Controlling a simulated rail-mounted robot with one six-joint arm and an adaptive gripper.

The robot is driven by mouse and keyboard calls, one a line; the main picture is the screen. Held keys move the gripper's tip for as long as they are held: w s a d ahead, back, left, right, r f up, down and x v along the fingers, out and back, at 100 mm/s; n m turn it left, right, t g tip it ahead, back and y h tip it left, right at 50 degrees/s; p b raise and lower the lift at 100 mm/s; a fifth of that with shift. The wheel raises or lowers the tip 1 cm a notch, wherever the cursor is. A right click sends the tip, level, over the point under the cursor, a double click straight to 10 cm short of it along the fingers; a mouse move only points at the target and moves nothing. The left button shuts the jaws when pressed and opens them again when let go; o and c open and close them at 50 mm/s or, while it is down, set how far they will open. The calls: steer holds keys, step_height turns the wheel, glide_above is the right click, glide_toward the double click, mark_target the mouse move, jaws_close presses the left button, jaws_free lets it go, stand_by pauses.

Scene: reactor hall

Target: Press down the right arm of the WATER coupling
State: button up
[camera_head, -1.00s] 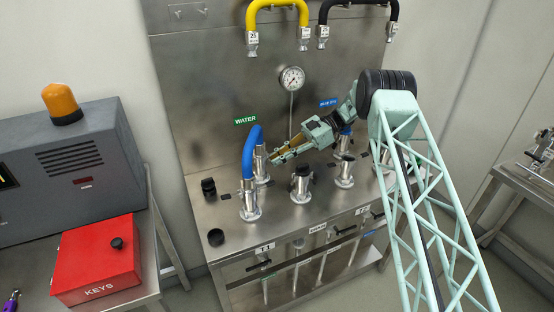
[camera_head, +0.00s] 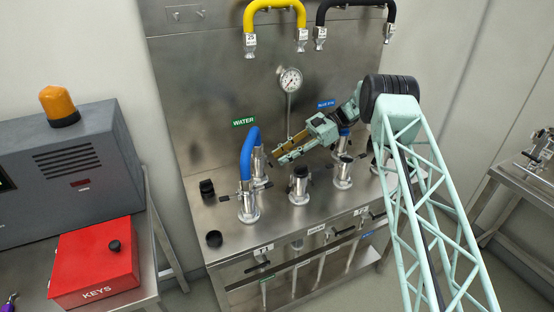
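The WATER coupling is a blue hose loop (camera_head: 246,150) under the green WATER label (camera_head: 244,122), ending in metal fittings on the steel bench. Its front fitting (camera_head: 248,205) stands upright, with a thin dark arm (camera_head: 263,186) sticking out to the right and another (camera_head: 225,198) to the left. The rear fitting (camera_head: 258,162) is partly hidden by the hose. My gripper (camera_head: 279,158) reaches in from the right, tilted down to the left. Its tips appear just right of the rear fitting, above the front right arm; contact is unclear. The finger gap is too small to judge.
Capped metal fittings (camera_head: 299,189) and (camera_head: 343,174) stand on the bench right of the coupling. A pressure gauge (camera_head: 290,80) is on the back panel, with yellow (camera_head: 275,6) and black hoses above. A red KEYS box (camera_head: 95,262) stands front left.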

steer(key=shift+v, duration=2)
steer(key=shift+r, duration=0.2)
